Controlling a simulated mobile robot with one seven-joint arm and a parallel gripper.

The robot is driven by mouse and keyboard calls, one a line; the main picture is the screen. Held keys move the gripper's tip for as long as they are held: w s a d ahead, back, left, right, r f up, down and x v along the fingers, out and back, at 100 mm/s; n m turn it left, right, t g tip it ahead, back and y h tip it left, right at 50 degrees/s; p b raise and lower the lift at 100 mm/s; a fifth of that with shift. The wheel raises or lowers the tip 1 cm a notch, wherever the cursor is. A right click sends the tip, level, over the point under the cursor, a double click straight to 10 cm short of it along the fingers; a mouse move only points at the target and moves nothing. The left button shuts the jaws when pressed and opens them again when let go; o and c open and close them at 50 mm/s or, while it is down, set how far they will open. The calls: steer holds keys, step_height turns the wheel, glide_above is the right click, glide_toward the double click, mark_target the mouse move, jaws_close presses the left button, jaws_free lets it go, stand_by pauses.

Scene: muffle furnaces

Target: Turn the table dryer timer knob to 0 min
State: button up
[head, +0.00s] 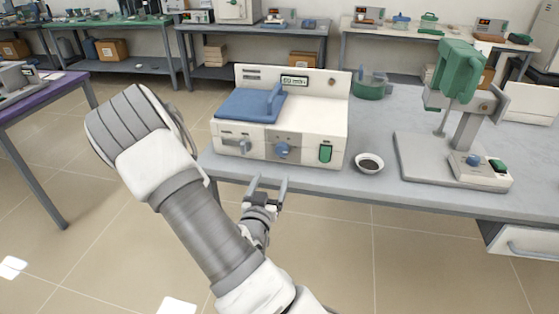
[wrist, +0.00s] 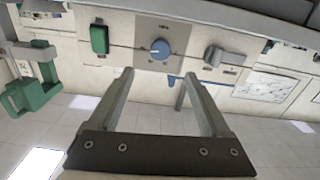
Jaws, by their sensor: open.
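The table dryer (head: 305,115) is a white box with a blue lid on the grey bench, near its front left corner. Its blue timer knob (head: 283,150) sits in the middle of the front face, on a grey plate. In the wrist view the knob (wrist: 160,48) has a pale pointer mark; the scale print is too small to read. My gripper (head: 270,181) is open and empty, in front of and below the knob. In the wrist view its fingertips (wrist: 158,75) lie apart on either side of the knob's line, not touching it.
A green rocker switch (head: 325,153) and a grey lever (head: 234,145) flank the knob. A small dark-filled bowl (head: 369,163) stands right of the dryer. A green-headed stand device (head: 460,120) stands farther right. The bench's front edge (head: 390,195) is near my gripper.

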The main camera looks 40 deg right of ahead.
mark_target(281, 152)
steer(key=x, duration=1.1)
steer(key=shift+w+b, duration=0.1)
steer(key=shift+b, duration=0.2)
jaws_close()
